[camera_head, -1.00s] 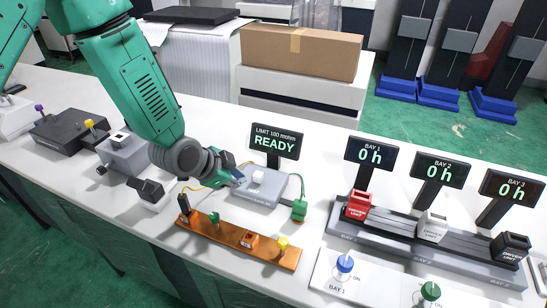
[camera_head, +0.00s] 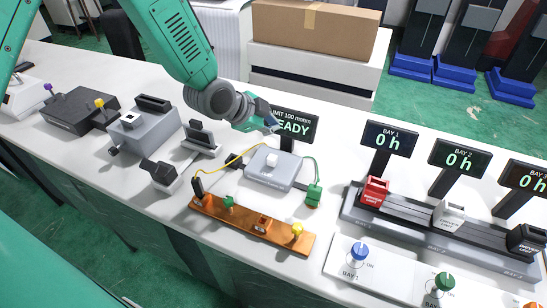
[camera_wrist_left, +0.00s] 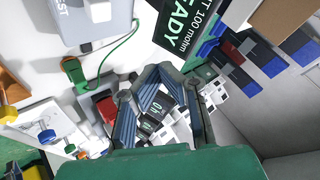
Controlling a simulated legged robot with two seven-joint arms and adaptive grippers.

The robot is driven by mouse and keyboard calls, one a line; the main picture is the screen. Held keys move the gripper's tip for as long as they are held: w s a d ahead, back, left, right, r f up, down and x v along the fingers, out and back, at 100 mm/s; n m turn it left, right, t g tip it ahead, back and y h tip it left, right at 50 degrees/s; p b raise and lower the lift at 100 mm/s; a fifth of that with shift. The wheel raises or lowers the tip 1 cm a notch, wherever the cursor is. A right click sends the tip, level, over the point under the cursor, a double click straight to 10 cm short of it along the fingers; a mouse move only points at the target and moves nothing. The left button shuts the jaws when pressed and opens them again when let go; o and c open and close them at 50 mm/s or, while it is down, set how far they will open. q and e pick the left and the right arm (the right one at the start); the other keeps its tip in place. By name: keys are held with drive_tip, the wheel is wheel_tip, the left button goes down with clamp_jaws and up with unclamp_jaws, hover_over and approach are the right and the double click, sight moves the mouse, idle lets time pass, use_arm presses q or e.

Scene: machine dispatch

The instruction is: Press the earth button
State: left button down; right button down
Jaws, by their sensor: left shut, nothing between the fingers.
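A grey tester box (camera_head: 283,173) with a raised white button (camera_head: 272,159) on top sits mid-table. I take this for the earth button; its label is not readable in the head view. The box shows partly in the wrist view (camera_wrist_left: 75,20), with lettering ending in "ST". Behind it a black display (camera_head: 297,122) reads "LIMIT 100 mohm READY", partly covered by my gripper. My left gripper (camera_head: 272,123) is shut and empty, raised above and behind the button, apart from it. Its fingers fill the lower middle of the wrist view (camera_wrist_left: 157,82). My right gripper is not in view.
A copper bar (camera_head: 245,222) with clips lies in front. A yellow wire and a green wire to a green clip (camera_head: 314,194) flank the box. Bay displays and driver units (camera_head: 375,191) stand right. A cardboard box (camera_head: 315,28) is behind.

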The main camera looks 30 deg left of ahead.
sight(272, 157)
use_arm(q)
wheel_tip(272, 157, down, 7)
drive_tip(key=b, duration=0.5)
drive_tip(key=shift+f+b, duration=0.5)
drive_tip(key=shift+f, duration=0.05)
drive_tip(key=shift+a, duration=0.2)
drive_tip(key=shift+d, duration=0.15)
drive_tip(key=shift+f, duration=0.15)
drive_tip(key=shift+f, duration=0.25)
